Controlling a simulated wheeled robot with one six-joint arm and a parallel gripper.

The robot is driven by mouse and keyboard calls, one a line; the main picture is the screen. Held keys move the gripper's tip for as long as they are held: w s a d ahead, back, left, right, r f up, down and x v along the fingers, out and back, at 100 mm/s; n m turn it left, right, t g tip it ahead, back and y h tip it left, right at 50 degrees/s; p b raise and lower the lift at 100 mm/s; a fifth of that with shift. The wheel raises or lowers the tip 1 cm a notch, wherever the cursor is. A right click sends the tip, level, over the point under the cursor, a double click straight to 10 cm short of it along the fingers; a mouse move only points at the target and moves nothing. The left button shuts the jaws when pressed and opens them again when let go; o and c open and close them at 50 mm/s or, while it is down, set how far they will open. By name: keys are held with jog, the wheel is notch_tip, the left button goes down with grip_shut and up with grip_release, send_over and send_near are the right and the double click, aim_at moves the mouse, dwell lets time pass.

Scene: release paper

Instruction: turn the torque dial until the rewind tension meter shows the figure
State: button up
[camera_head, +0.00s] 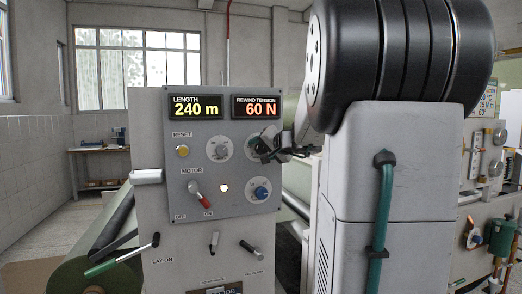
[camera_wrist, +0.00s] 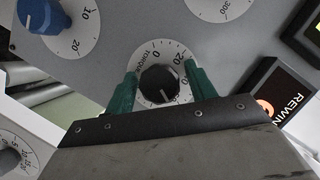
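The torque dial is a black knob (camera_wrist: 160,85) on a round white scale plate marked TORQUE, seen in the wrist view. My gripper (camera_wrist: 161,80) has its two green fingers on either side of the knob, with scale figures visible between the knob and the right finger, so it looks open. In the head view my gripper (camera_head: 268,147) is dark and covers much of the dial on the grey panel. The rewind tension meter (camera_head: 256,107) shows 60 N in orange. Its edge also shows in the wrist view (camera_wrist: 279,95).
The length display (camera_head: 195,107) reads 240 m. A yellow reset button (camera_head: 182,151), a grey dial (camera_head: 222,150), a blue dial (camera_head: 260,190) and a red motor switch (camera_head: 199,193) share the panel. Levers (camera_head: 214,243) stick out below. A partly hidden notice (camera_head: 487,97) hangs at right.

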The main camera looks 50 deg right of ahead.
jog(key=c, duration=0.7)
jog(key=m+t+y, duration=0.1)
jog(key=m+t, duration=0.1)
jog(key=m, duration=0.1)
jog(key=shift+m, duration=0.4)
jog(key=shift+c, duration=0.2)
jog(key=o, duration=1)
